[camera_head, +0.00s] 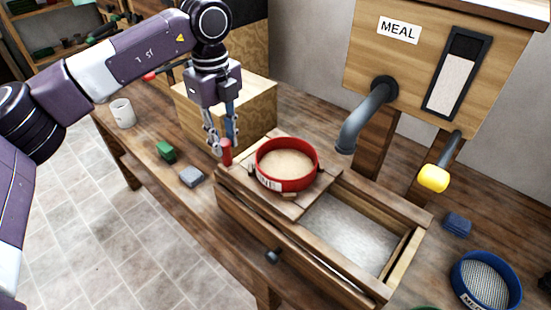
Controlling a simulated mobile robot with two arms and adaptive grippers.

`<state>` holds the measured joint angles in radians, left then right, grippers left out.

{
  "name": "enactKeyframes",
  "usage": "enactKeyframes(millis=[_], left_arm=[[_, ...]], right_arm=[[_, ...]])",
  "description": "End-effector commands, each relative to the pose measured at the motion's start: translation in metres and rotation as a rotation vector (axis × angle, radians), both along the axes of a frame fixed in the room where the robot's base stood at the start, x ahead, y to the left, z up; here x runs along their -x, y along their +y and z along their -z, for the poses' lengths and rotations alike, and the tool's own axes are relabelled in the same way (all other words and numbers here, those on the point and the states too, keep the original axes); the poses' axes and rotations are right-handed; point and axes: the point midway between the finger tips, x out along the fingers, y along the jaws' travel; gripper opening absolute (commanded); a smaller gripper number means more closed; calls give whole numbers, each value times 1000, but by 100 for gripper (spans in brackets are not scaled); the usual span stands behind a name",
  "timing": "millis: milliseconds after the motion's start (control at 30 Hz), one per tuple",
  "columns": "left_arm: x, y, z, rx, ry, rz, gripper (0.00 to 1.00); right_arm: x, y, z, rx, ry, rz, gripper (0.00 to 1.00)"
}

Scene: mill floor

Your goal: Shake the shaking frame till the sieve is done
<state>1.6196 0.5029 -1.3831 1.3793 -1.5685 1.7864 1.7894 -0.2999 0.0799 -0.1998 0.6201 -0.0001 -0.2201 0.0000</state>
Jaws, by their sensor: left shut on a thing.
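The red sieve (314,177), its label partly readable, sits on the wooden shaking frame (311,204) and holds pale meal (286,163). The frame lies across the left part of an open wooden bin (243,217). A pale layer (347,232) covers the bin's floor to the right. My left gripper (221,149) reaches down at the frame's left end. It is shut on the upright red handle (227,157), just left of the sieve; its fingers partly hide the handle. My right gripper is not in view.
A wooden hopper marked MEAL (400,65), with a grey spout (366,115) and yellow-knobbed lever (433,178), stands behind. A blue sieve (487,282) lies at right. A white mug (122,113), green block (165,152) and grey block (191,176) lie left.

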Motion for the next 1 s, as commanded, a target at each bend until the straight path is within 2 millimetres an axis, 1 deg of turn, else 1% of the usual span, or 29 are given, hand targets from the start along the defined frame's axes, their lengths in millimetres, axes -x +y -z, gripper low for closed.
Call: enactKeyframes(millis=[400,767,800,933,967,1000], left_arm=[[-21,26,-2,1,-3,-2,5],[-25,31,-2,-2,-8,-4,5],[-25,31,-2,-1,-8,-4,27],[-24,31,-1,-1,-6,-3,41],[-24,31,-1,-1,-5,-2,44],[-24,30,-1,-1,-4,-2,44]], right_arm=[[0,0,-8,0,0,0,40],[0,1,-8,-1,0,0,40],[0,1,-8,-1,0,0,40],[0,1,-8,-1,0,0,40],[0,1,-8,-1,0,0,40],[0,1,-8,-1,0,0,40]])
